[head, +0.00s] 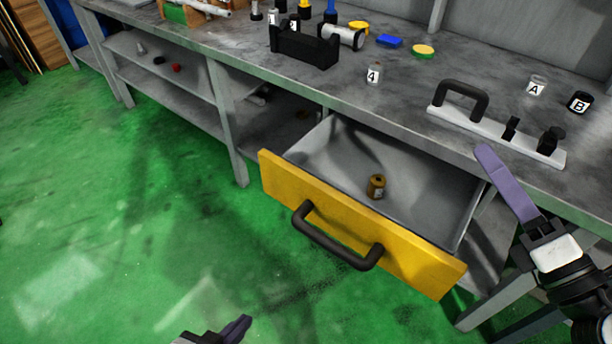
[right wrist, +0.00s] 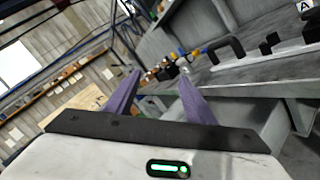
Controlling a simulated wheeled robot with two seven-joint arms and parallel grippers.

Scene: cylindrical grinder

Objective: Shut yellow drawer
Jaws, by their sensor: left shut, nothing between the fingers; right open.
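The yellow drawer (head: 415,262) hangs open under the workbench, pulled well out toward me. It has a black bar handle (head: 335,242) on its front, and a small brass-coloured cylinder (head: 377,186) lies inside. My left gripper (head: 238,328) is at the bottom edge of the head view, shut and empty, in front of and below the drawer front, apart from it. My right gripper (head: 490,160) is to the right of the drawer near the bench edge. In the right wrist view its two purple fingers (right wrist: 158,92) are spread with nothing between them.
The workbench top (head: 395,105) holds a white plate with a black handle (head: 490,130), jars marked A (head: 536,86) and B (head: 580,102), a cylinder marked 4 (head: 374,73) and a black holder (head: 303,47). The green floor (head: 130,220) before the drawer is clear.

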